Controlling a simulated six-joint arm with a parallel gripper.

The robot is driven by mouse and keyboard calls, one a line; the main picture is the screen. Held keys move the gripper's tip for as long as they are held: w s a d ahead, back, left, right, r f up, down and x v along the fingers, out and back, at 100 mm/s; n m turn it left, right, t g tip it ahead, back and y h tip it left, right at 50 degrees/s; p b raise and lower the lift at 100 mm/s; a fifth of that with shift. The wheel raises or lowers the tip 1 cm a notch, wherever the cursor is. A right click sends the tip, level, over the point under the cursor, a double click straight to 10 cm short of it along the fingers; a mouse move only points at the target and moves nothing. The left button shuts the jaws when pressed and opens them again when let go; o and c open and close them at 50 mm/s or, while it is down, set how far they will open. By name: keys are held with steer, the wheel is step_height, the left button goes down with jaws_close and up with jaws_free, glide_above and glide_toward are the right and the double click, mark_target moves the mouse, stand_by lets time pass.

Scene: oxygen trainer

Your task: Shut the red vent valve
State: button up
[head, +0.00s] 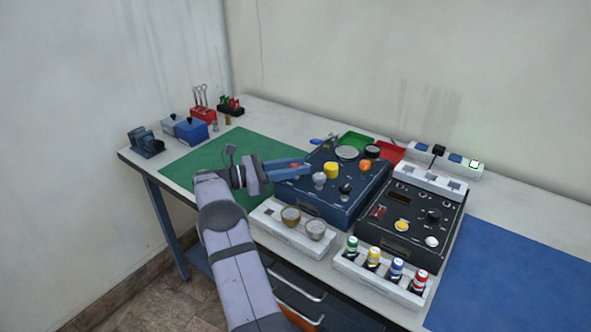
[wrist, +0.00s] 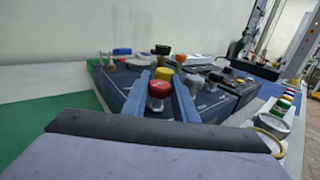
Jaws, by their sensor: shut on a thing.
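In the head view only a small bit of red (head: 296,165) shows by my fingertips. My gripper (head: 300,168) reaches the left side of the box from the left, with its blue fingers level. In the wrist view my gripper (wrist: 160,95) has one finger on each side of the red knob and is shut on it. The exact turn of the knob cannot be told.
On the same box stand a yellow knob (head: 331,170), an orange knob (head: 365,165), a grey knob (head: 319,179) and a black knob (head: 345,187). A black panel box (head: 411,222) stands to the right. The green mat (head: 205,160) has clear room.

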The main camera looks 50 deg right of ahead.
steer(key=shift+r, duration=0.1)
steer(key=o, duration=1)
steer(key=shift+o, duration=0.2)
steer(key=b+v, duration=0.1)
steer(key=v, duration=0.5)
steer(key=shift+w+a, duration=0.1)
steer(key=shift+a, duration=0.05)
steer(key=shift+w+a+b, duration=0.3)
steer(key=shift+a, duration=0.1)
